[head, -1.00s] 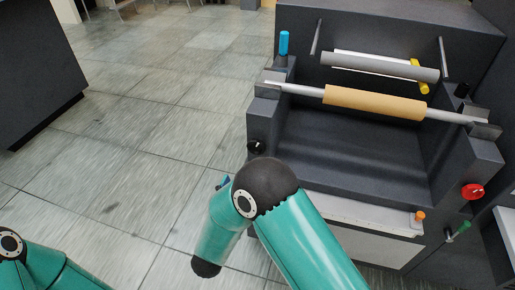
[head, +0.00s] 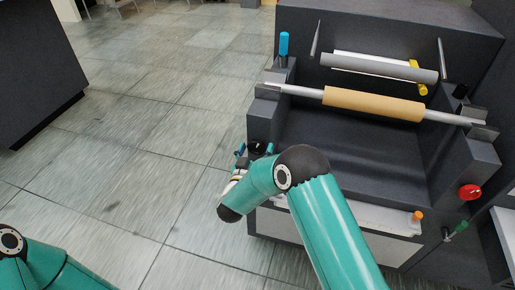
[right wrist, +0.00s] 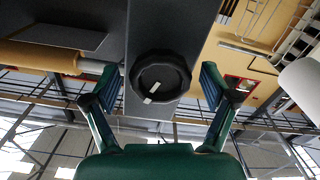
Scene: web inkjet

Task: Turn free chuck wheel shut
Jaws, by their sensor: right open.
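The black chuck wheel (head: 257,147) is on the left end of the dark machine in the head view. In the right wrist view the wheel (right wrist: 160,76) is a round ridged black knob with white marks on its face and rim. My right gripper (head: 247,160) is at the wheel, partly hidden behind my arm. In the right wrist view my right gripper (right wrist: 158,78) is open, with one finger on each side of the wheel and visible gaps. My left gripper is out of view; only part of that arm shows at the lower left.
A tan roll (head: 375,104) on a metal shaft spans the machine, with a grey roller (head: 380,68) behind it. A blue handle (head: 284,44) stands above the wheel. A red knob (head: 470,192) is on the right side. The tiled floor (head: 150,110) at left is open.

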